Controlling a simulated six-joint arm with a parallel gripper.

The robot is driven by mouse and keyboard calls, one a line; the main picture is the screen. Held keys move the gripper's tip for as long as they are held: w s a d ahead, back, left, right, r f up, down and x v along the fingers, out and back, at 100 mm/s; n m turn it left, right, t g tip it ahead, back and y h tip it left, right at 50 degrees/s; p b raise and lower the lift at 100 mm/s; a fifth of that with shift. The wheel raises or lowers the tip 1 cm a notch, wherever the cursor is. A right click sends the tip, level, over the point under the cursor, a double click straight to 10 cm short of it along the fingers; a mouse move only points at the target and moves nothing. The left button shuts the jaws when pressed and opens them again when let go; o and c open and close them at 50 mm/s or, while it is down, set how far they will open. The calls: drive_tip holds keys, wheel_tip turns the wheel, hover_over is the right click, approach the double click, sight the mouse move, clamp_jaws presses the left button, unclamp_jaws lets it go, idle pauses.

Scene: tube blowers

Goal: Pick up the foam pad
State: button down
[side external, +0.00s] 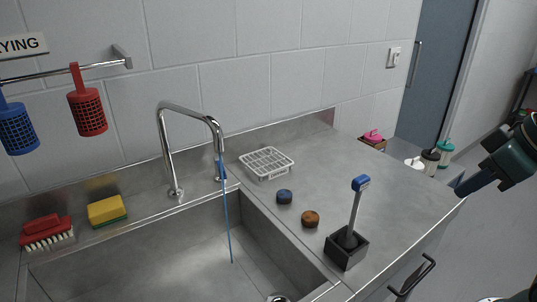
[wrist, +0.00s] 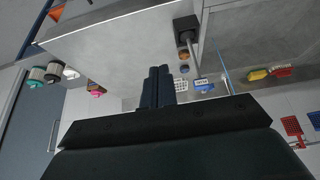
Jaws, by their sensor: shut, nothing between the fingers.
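The likeliest foam pad is a yellow block with a green underside (side external: 107,211), lying on the steel ledge behind the sink at the left. It also shows small in the wrist view (wrist: 258,75), right of my fingers. My gripper (side external: 460,190) is at the far right of the side view, beyond the counter's right end and far from the pad. In the wrist view, my gripper's dark fingers (wrist: 158,72) are together and empty.
A red brush (side external: 47,232) lies left of the pad. A tall tap (side external: 165,150) stands right of it, behind the sink (side external: 170,265). The counter holds a white rack (side external: 267,162), a blue puck (side external: 284,196), a brown puck (side external: 310,219) and an upright brush in a black holder (side external: 346,248).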

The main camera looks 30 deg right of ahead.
drive_tip(key=c, duration=0.7)
unclamp_jaws()
drive_tip(key=shift+c, duration=0.2)
drive_tip(key=w+a+m+g, duration=0.3)
drive_tip(key=w+m, duration=0.8)
drive_tip(key=w, duration=0.4)
drive_tip(key=w+a+f+m+g, duration=0.2)
drive_tip(key=w+a+f+m, duration=0.2)
drive_tip(key=w+f+m, duration=0.5)
drive_tip(key=w+m, duration=0.1)
drive_tip(key=w, duration=0.3)
drive_tip(key=shift+g, duration=0.3)
drive_tip(key=shift+a, duration=0.1)
hover_over(310, 216)
drive_tip(key=shift+f, duration=4.2)
